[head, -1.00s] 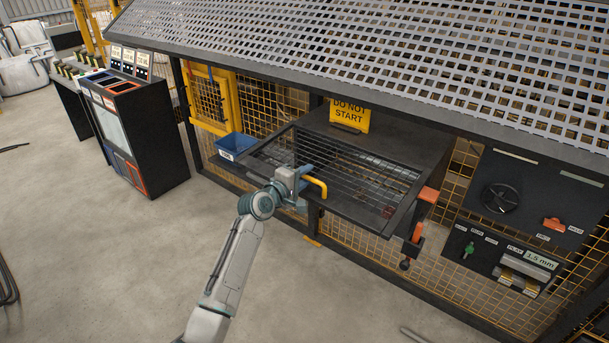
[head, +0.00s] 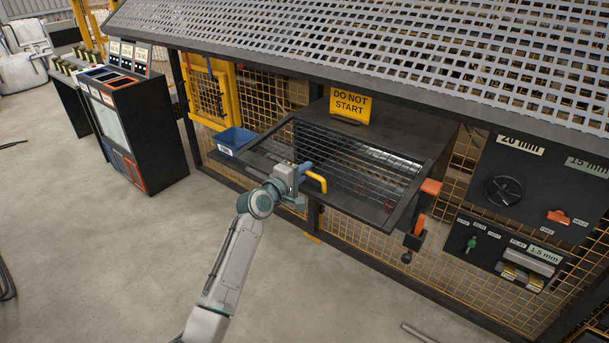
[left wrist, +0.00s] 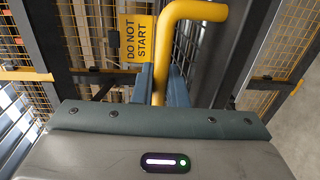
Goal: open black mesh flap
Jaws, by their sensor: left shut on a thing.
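The black mesh flap (head: 345,160) is a dark frame with thin bars on the front of the caged machine. It slants outward towards me, and a dark space shows behind its bars. A yellow bent handle (head: 319,182) sticks out from its front edge. My left gripper (head: 306,174) is shut on this handle. In the left wrist view its two blue-grey fingers (left wrist: 160,82) lie on either side of the yellow bar (left wrist: 190,10). The exact contact is partly hidden by the gripper body. My right gripper is not in view.
A yellow "DO NOT START" sign (head: 350,105) stands behind the flap. A blue bin (head: 235,141) is at its left and an orange-handled lever (head: 419,225) at its right. A control panel (head: 540,190) is further right. A black cabinet (head: 160,130) stands left.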

